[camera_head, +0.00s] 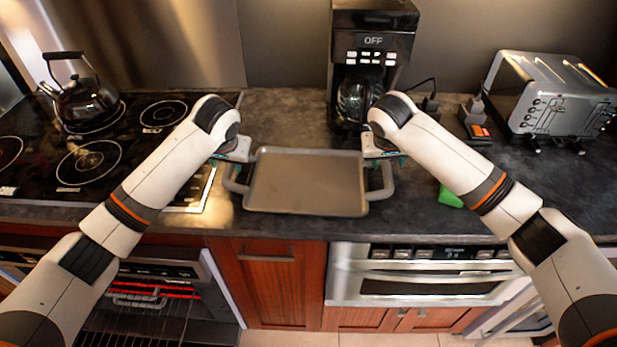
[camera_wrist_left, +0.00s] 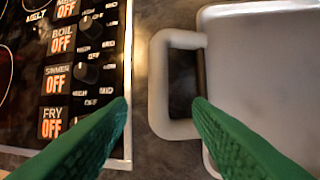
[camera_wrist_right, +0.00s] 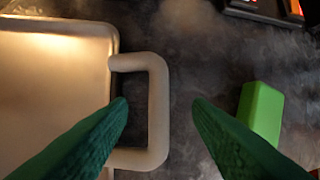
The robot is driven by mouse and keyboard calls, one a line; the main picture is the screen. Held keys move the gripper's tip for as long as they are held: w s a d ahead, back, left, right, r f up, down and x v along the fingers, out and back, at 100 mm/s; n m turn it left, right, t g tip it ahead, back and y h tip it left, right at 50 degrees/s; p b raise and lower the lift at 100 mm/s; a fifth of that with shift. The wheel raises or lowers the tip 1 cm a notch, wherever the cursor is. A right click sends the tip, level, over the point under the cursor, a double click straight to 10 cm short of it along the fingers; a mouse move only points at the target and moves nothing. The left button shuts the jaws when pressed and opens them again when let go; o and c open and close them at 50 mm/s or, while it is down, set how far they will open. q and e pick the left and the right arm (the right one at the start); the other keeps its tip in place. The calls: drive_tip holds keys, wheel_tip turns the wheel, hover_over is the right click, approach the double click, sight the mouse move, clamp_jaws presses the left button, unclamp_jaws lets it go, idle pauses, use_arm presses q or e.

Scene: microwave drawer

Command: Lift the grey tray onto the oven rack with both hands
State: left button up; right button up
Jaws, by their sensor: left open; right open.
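The grey tray (camera_head: 305,182) lies flat on the dark counter, with a loop handle at each end. My left gripper (camera_head: 232,160) is open above the tray's left handle (camera_wrist_left: 160,85). In the left wrist view its green fingertips (camera_wrist_left: 160,105) lie either side of the handle's outer bar. My right gripper (camera_head: 385,158) is open above the right handle (camera_wrist_right: 158,110). In the right wrist view its fingertips (camera_wrist_right: 160,105) lie either side of that handle's outer bar. Neither gripper visibly holds the handle. The oven (camera_head: 150,290) at lower left is open, with a rack (camera_head: 135,296) and red glowing bars inside.
A black cooktop (camera_head: 70,178) with a kettle (camera_head: 82,100) is at left. A coffee maker (camera_head: 370,50) stands behind the tray, a toaster (camera_head: 555,100) at right. A green block (camera_wrist_right: 262,112) lies right of the tray. A drawer microwave (camera_head: 425,278) sits below the counter.

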sight(228, 171)
use_arm(q)
drive_tip(key=x, duration=0.7)
use_arm(e)
drive_tip(key=x, duration=0.7)
drive_tip(key=shift+s, duration=0.1)
use_arm(q)
drive_tip(key=shift+a, duration=0.1)
use_arm(e)
drive_tip(key=shift+a, duration=0.1)
use_arm(q)
drive_tip(key=shift+r, duration=0.1)
drive_tip(key=shift+c, duration=0.3)
use_arm(e)
drive_tip(key=shift+c, duration=0.3)
use_arm(q)
clamp_jaws()
use_arm(e)
clamp_jaws()
